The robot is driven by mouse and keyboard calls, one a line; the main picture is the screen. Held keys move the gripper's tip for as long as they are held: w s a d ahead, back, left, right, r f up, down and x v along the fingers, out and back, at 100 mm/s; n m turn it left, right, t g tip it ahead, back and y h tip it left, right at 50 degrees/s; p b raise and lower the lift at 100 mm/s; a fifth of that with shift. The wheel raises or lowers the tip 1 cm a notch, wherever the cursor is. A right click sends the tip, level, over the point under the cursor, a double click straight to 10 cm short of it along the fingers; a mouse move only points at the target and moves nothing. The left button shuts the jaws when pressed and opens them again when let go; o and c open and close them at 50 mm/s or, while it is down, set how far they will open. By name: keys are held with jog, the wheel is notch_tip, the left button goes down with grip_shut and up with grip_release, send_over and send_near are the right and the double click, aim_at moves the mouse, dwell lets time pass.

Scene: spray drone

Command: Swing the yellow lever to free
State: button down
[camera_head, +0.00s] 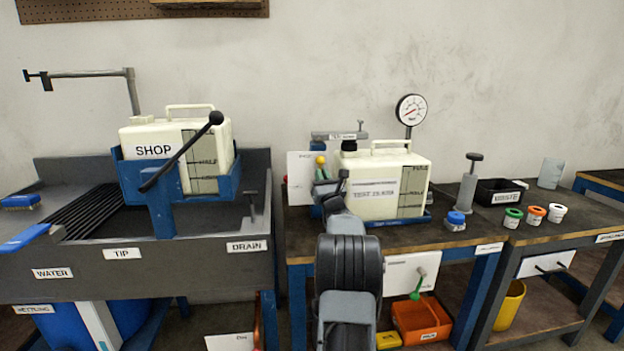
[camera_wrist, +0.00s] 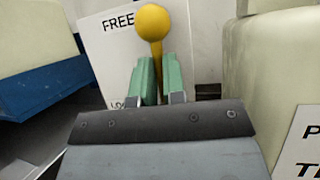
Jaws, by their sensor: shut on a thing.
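The yellow lever shows in the wrist view as a yellow ball knob (camera_wrist: 152,22) on a stem, in front of a white plate (camera_wrist: 95,55) marked FREE at the top; a lower label is partly hidden by my gripper. My gripper (camera_wrist: 158,75) has its two green-padded fingers on either side of the stem just below the knob, closed on it. In the head view the yellow knob (camera_head: 320,160) shows small above my gripper (camera_head: 327,180), at the left of the bench, beside the cream tank (camera_head: 385,185) labelled TEST TANK. My arm hides the lower part of the lever.
The cream tank stands close on the right of my gripper. On the left is a sink unit (camera_head: 90,255) with a SHOP tank (camera_head: 150,135) in a blue cradle (camera_head: 130,180). A pressure gauge (camera_head: 411,109) and small jars (camera_head: 535,214) stand further right.

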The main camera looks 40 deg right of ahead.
jog(key=shift+f, duration=0.15)
jog(key=c, duration=1.2)
grip_release()
jog(key=v, duration=1.3)
jog(key=shift+s+a+f, duration=0.1)
jog(key=shift+s+f, duration=0.05)
jog(key=shift+s, duration=0.15)
